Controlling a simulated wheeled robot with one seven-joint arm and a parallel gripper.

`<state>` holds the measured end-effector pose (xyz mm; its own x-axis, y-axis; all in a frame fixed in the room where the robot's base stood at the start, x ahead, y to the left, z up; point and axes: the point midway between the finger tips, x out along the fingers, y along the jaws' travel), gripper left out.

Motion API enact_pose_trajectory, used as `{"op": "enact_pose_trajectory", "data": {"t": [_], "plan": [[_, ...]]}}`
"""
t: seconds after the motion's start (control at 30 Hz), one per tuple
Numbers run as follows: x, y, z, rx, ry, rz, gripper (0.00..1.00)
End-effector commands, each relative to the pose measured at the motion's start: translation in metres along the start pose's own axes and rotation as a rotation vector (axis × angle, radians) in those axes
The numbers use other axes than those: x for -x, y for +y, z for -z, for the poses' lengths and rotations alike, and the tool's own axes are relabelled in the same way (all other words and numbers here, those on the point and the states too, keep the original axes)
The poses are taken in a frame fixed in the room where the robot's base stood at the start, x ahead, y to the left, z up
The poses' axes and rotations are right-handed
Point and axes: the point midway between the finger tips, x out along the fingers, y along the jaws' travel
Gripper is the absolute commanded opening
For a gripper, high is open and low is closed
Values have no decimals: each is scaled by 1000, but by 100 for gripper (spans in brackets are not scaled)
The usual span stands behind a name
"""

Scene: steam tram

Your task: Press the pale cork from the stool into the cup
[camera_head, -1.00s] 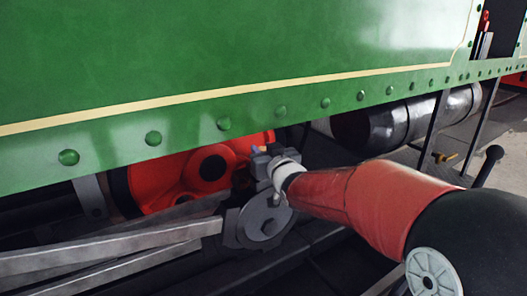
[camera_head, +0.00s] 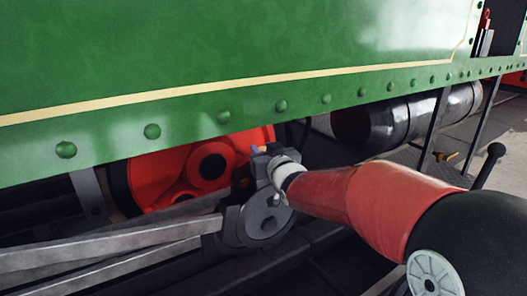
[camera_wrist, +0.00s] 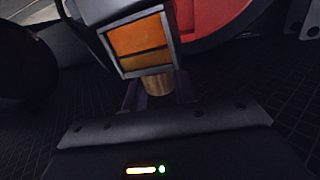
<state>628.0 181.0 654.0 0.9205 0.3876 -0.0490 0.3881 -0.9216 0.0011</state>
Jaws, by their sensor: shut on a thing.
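My gripper (camera_wrist: 157,92) is shut on a pale tan cork (camera_wrist: 158,83), which shows between the two dark fingers in the wrist view. Right beyond the cork is a small silver-framed box with an amber window (camera_wrist: 140,42), perhaps the cup. The cork's far end meets the box's lower edge in the picture; I cannot tell whether they touch. In the head view my gripper (camera_head: 261,162) is beside the grey crank and under the green panel's edge. The cork cannot be made out there. The stool is not seen.
The riveted green side panel (camera_head: 240,60) hangs above. A red wheel (camera_head: 185,170) is behind my gripper, grey rods (camera_head: 110,245) run to the left, and the grey crank (camera_head: 245,222) is just below. A dark cylinder (camera_head: 400,122) lies to the right.

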Motion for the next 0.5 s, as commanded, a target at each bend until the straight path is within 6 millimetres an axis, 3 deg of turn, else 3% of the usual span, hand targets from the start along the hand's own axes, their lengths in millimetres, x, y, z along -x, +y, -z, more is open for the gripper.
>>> {"op": "enact_pose_trajectory", "data": {"t": [0.37, 0.4, 0.5], "plan": [[0, 1, -2, 0, -2, -2, 0], [0, 1, -2, 0, -2, -2, 29], [0, 1, -2, 0, -2, -2, 42]]}}
